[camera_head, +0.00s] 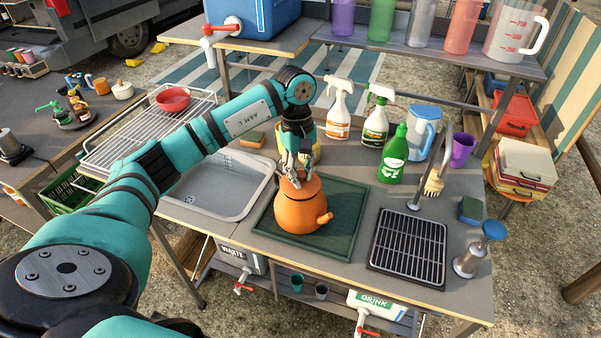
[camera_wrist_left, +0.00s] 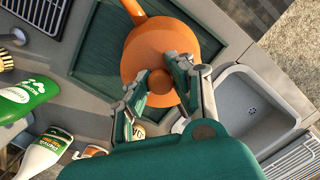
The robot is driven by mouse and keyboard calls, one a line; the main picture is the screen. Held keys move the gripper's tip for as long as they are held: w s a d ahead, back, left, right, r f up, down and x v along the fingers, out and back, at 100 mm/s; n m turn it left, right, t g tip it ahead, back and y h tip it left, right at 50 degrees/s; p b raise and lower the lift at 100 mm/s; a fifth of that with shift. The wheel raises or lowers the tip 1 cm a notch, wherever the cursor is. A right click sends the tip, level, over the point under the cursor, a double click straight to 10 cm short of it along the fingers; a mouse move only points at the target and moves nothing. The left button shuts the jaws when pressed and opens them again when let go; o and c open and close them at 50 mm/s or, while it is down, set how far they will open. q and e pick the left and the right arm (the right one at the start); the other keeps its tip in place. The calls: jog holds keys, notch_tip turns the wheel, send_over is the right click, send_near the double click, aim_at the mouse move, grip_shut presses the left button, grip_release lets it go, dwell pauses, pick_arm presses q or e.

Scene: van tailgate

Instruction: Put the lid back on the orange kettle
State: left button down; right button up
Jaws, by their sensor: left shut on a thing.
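The orange kettle (camera_head: 300,212) stands upright on a dark green tray (camera_head: 347,232) on the worktop, its spout pointing right. In the left wrist view the kettle (camera_wrist_left: 155,42) fills the upper middle, over the same tray (camera_wrist_left: 100,35). My left gripper (camera_head: 294,176) is directly above the kettle, pointing down. Its fingers are shut on the orange lid's round knob (camera_wrist_left: 159,100). The lid is at the kettle's top, but same colour and the fingers hide its edge, so I cannot tell whether it is fully seated. My right gripper is not in view.
A sink (camera_head: 228,180) is left of the tray and a black drain grate (camera_head: 408,243) right of it. Behind stand spray bottles (camera_head: 338,115), a green bottle (camera_head: 393,157) and a blue-white jug (camera_head: 423,135). A tap (camera_head: 436,140) rises at the right.

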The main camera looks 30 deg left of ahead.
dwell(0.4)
pick_arm(q)
jog(key=c, duration=0.6)
grip_release()
jog(key=shift+r, duration=0.15)
jog(key=shift+r+p, duration=1.9)
jog(key=shift+r, duration=1.45)
jog(key=shift+c, duration=0.2)
grip_shut()
